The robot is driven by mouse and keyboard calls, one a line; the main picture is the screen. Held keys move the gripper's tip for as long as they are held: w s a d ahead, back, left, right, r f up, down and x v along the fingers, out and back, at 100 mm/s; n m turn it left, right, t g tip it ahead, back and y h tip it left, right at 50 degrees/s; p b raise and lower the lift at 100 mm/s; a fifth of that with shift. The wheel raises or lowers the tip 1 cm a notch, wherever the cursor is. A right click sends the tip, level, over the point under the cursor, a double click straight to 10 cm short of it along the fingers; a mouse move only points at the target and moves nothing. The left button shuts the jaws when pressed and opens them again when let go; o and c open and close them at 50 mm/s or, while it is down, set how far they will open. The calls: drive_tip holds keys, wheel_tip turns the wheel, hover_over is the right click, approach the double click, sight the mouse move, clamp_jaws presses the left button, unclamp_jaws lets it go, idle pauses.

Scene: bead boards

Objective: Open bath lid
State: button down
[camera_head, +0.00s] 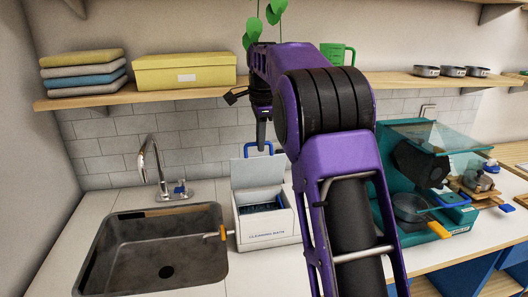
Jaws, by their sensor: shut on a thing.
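The white cleaning bath (267,226) stands on the counter just right of the sink, with its label on the front. Its white lid (256,172) stands raised at the back, close to upright. Dark blue contents (262,206) show inside the box. A blue handle (250,148) sits on the lid's top edge. My gripper (262,143) reaches down from above and is shut on the blue handle. The fingertips are small in this view, and my arm covers the area right of the bath.
A metal sink (150,250) with a faucet (155,170) lies to the left. A teal machine (425,180) stands to the right. A wooden shelf (215,91) with a yellow box (185,72) runs above.

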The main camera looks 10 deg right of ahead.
drive_tip(key=w+f, duration=0.1)
drive_tip(key=w, duration=0.5)
drive_tip(key=shift+w, duration=0.35)
idle(0.6)
drive_tip(key=c, duration=1)
unclamp_jaws()
drive_tip(key=shift+w, duration=0.1)
drive_tip(key=shift+o, duration=0.5)
drive_tip(key=shift+r, duration=0.15)
drive_tip(key=shift+r, duration=0.1)
